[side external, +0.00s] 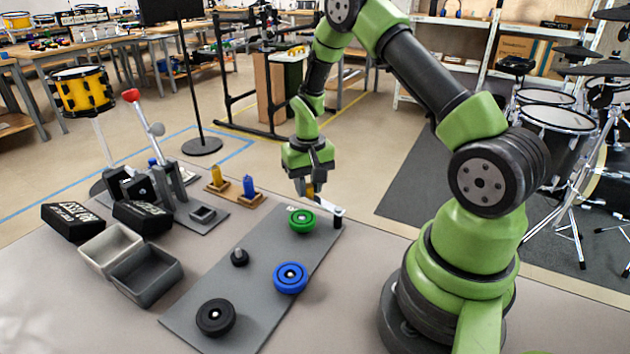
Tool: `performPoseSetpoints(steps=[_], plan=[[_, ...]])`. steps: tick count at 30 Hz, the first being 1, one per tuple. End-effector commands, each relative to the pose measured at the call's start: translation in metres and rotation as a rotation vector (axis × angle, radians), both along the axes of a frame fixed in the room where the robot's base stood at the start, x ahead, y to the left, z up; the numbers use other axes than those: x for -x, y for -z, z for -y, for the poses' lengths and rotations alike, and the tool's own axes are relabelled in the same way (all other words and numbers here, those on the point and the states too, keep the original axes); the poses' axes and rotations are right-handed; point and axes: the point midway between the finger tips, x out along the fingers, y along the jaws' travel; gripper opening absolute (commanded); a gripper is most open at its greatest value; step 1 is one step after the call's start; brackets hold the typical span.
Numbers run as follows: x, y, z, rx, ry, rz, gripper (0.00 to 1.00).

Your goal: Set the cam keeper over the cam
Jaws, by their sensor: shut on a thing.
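My gripper (309,189) points down above the far right end of the grey plate (262,240). It is shut on a small orange-yellow piece (310,187), mostly hidden between the fingers; I cannot tell for sure whether this is the cam keeper. Just right of and below the fingers, a pale bar (325,205) runs to a short dark post (338,217) at the plate's corner; this may be the cam, but the view is too small to tell. The held piece appears close to the bar's left end; contact cannot be told.
A green disc (301,220) lies just below the gripper. A blue disc (291,278), a black disc (215,317) and a black knob (239,257) are on the plate. Left are two bins (147,276), a red-knobbed lever fixture (131,96) and blue and yellow pegs (249,186).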

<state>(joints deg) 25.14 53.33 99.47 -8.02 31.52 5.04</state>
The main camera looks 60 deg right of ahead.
Motion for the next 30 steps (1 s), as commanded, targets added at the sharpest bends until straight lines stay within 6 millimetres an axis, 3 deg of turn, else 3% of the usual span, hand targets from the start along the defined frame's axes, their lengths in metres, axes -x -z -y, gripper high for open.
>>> performPoseSetpoints(steps=[18,30], plan=[[0.003,-0.001,-0.045,0.0,-0.565,0.0,0.0],[0.01,-0.001,-0.06,0.0,-0.778,0.0,0.0]])
